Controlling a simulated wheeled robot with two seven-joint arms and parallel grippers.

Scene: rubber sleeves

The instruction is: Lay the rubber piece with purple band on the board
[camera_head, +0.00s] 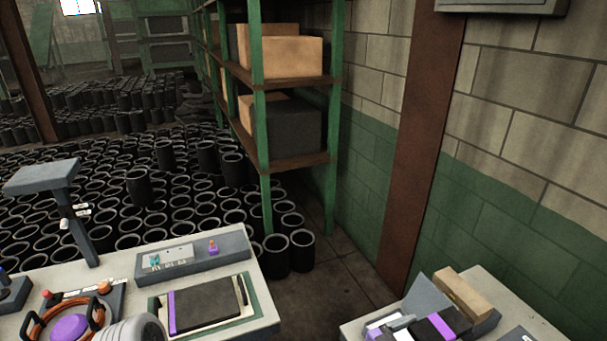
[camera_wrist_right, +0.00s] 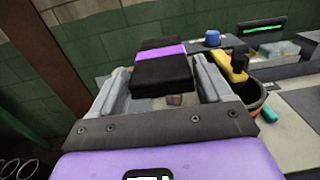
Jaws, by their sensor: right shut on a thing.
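The rubber piece with purple band (camera_wrist_right: 162,76) is a black block with a purple stripe around its middle. In the right wrist view it sits between the light grey fingers of my right gripper (camera_wrist_right: 158,88), which is shut on it. A banded black piece also shows at the bottom right of the head view (camera_head: 441,325), partly cut off by the frame edge. At the left table's front, a cream board (camera_head: 240,309) on a green mat carries a flat black sheet with a purple strip at its left edge. My left gripper is not in view.
A grey box with a small knob (camera_head: 192,256) stands behind the board. A copper-coloured ring with black handles (camera_head: 70,322) is left of it. A gap of floor separates the tables. In the wrist view, a blue cup (camera_wrist_right: 212,38) and a black bin (camera_wrist_right: 250,94) stand right.

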